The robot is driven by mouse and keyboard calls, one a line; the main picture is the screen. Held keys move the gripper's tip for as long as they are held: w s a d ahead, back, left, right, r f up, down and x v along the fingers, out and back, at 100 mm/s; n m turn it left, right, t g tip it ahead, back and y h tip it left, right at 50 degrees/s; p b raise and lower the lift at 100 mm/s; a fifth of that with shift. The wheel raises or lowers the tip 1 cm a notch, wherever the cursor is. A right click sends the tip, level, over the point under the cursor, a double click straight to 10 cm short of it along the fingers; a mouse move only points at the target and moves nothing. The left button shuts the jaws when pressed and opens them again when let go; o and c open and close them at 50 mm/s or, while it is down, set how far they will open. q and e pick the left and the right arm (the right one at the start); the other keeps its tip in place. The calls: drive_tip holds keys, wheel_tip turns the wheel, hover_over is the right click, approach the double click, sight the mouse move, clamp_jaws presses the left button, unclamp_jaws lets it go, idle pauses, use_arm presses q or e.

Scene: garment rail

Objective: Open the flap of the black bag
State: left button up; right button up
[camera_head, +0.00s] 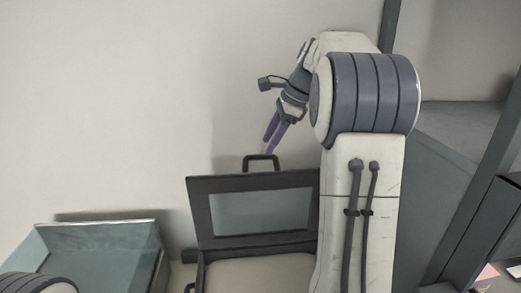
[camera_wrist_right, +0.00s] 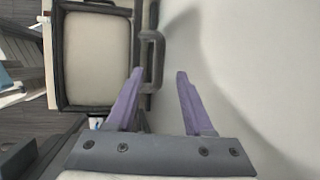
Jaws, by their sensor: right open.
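The black bag (camera_head: 199,284) stands at the bottom centre of the head view, with a pale inside. Its flap (camera_head: 199,212), a dark frame around a greyish panel, stands raised near the wall. A dark handle (camera_head: 261,158) sits on the flap's top edge. My right gripper (camera_head: 268,146) is open and empty just above the handle, its purple fingers pointing down. In the right wrist view the bag's pale inside (camera_wrist_right: 97,58) shows at upper left, with the handle (camera_wrist_right: 158,60) just beyond the fingertips of the gripper (camera_wrist_right: 159,72). My left gripper is out of view.
A bluish, see-through-sided bin (camera_head: 100,238) stands at the lower left. The pale wall (camera_head: 120,100) is close behind the flap. Grey shelving (camera_head: 465,190) stands on the right. My right arm hides the bag's right side in the head view.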

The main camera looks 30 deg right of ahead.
drive_tip(key=shift+x, duration=1.85)
clamp_jaws()
drive_tip(key=shift+w+r, duration=0.1)
drive_tip(key=shift+r, duration=0.05)
